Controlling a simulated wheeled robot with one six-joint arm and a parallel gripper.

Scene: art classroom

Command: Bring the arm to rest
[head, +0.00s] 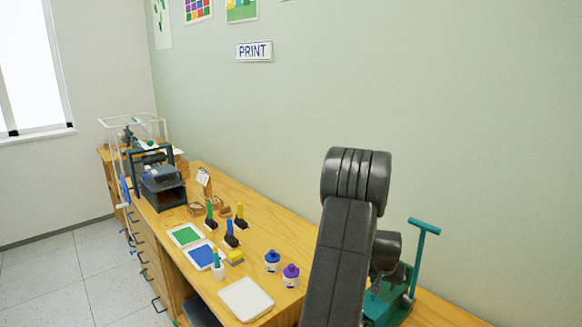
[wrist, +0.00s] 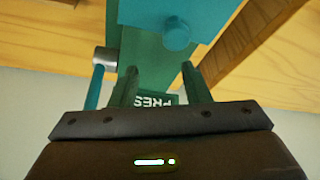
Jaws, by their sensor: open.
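My arm (head: 345,240) rises in the right half of the head view, bent at a dark rounded joint. My gripper (wrist: 160,70) shows in the wrist view with its two fingers apart and nothing seen held between them. A teal press (wrist: 160,98) with an upside-down label, partly readable as "PRES", lies beyond and between the fingers. I cannot tell whether the fingers touch it. In the head view the teal press (head: 424,240), with a T-shaped handle, stands right of my arm, which partly hides it. My gripper is not clear there.
The wooden bench (head: 270,225) runs along the wall. It holds a white tray (head: 245,299), a blue-topped bottle (head: 272,261), a purple-topped bottle (head: 291,276), a green pad (head: 185,235), a blue pad (head: 203,256) and a dark machine (head: 163,188). Floor is clear at left.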

